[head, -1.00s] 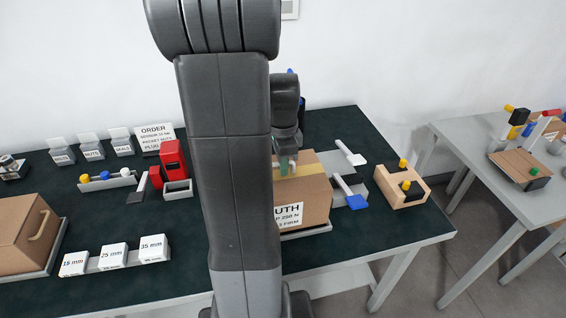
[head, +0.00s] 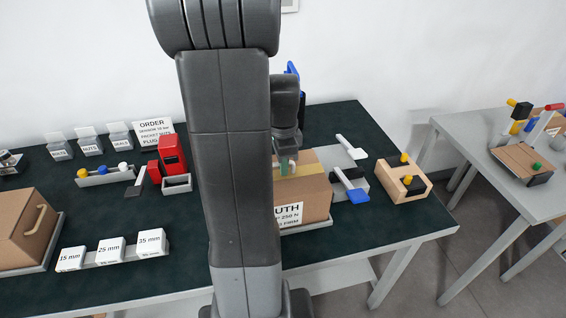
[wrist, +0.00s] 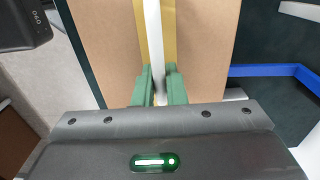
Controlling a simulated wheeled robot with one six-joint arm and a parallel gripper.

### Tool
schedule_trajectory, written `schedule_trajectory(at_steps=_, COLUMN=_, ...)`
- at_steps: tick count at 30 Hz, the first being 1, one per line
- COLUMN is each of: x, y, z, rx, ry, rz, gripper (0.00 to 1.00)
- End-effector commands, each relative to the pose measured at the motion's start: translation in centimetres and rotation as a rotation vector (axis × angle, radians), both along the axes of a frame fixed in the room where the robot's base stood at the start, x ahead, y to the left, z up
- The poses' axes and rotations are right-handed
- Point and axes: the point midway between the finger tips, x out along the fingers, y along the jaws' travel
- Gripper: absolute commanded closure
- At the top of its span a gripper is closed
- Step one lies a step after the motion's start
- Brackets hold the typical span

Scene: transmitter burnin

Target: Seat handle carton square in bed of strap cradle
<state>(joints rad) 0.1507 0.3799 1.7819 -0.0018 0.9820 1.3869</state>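The handle carton (head: 308,196) is a brown box with a tape strip and a white label, partly hidden behind my arm in the head view. Its top (wrist: 205,45) fills the middle of the wrist view, with a pale handle bar running along the tape. My gripper (wrist: 159,88) is over the carton top, its green fingers closed on both sides of the bar. The strap cradle (head: 306,227) shows as a grey rim under the carton's front edge. Whether the carton rests flat in its bed cannot be told.
Beside the carton on the right are a grey plate with a white lever (head: 350,146) and a blue-ended lever (head: 357,196). A wooden block (head: 403,186) with yellow and black knobs stands further right. Another carton (head: 22,228) stands at the left. A second table (head: 480,150) is at the right.

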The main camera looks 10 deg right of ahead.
Motion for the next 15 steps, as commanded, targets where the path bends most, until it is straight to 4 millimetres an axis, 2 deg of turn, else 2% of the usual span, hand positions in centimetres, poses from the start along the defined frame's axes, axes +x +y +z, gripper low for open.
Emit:
schedule_trajectory(at_steps=1, x=0.08, y=-0.03, z=0.18, rx=-0.001, ry=-0.003, rz=0.0, gripper=0.8)
schedule_trajectory(at_steps=3, x=0.07, y=-0.02, z=0.16, rx=-0.001, ry=-0.003, rz=0.0, gripper=0.66)
schedule_trajectory(at_steps=4, x=0.06, y=-0.02, z=0.15, rx=-0.001, ry=-0.002, rz=0.0, gripper=0.64)
schedule_trajectory(at_steps=11, x=-0.06, y=0.03, z=-0.07, rx=0.001, ry=0.002, rz=0.0, gripper=0.64)
schedule_trajectory(at_steps=15, x=0.03, y=0.0, z=0.64, rx=0.0, ry=-0.001, rz=0.0, gripper=0.64)
